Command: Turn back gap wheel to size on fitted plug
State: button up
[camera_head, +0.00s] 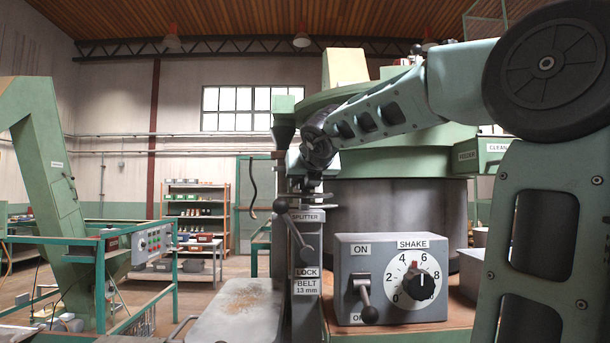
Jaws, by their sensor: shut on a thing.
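My arm reaches in from the right, and my gripper (312,182) points down at the top of the grey post marked SPLITTER (305,235). It is small and dark here; it appears shut on the gap wheel at the post's top, which is mostly hidden by the fingers and wrist. A BELT 13 mm label sits below that. I cannot make out the plug or any size scale.
A grey control box (391,279) with an ON lever and a SHAKE dial (418,285) stands right of the post. A large green and grey hopper bowl (395,215) is behind it. A worn pale plate (238,308) lies in front, left of the post. Teal railings (100,270) stand left.

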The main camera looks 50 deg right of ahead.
dwell(0.3)
jog(key=o, duration=1)
jog(key=shift+c, duration=0.2)
